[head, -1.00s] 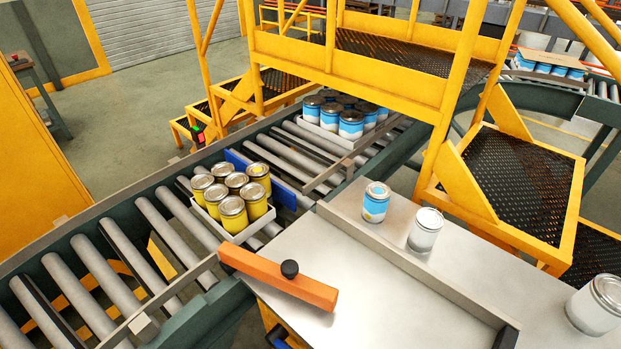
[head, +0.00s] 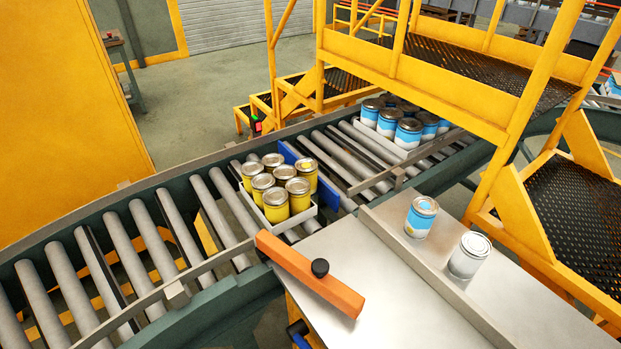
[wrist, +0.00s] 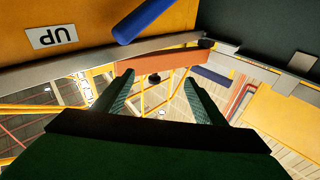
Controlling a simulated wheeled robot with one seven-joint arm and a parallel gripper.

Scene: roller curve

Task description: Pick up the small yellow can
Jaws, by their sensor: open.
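Several small yellow cans (head: 275,207) with metal lids stand upright, close together, in a white tray (head: 282,223) on the roller conveyor, in the middle of the head view. My gripper (wrist: 160,92) shows only in the wrist view, its two dark fingers apart with nothing between them. Beyond the fingers is an orange bar (wrist: 158,66) with a black knob. No yellow can is in the wrist view, and the gripper is not in the head view, so its distance from the cans cannot be told.
An orange bar (head: 305,272) with a black knob lies at the metal table's edge, in front of the tray. A blue stop plate (head: 312,177) stands behind the cans. A blue can (head: 421,217) and a white can (head: 469,255) stand on the table. Yellow stairs rise at right.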

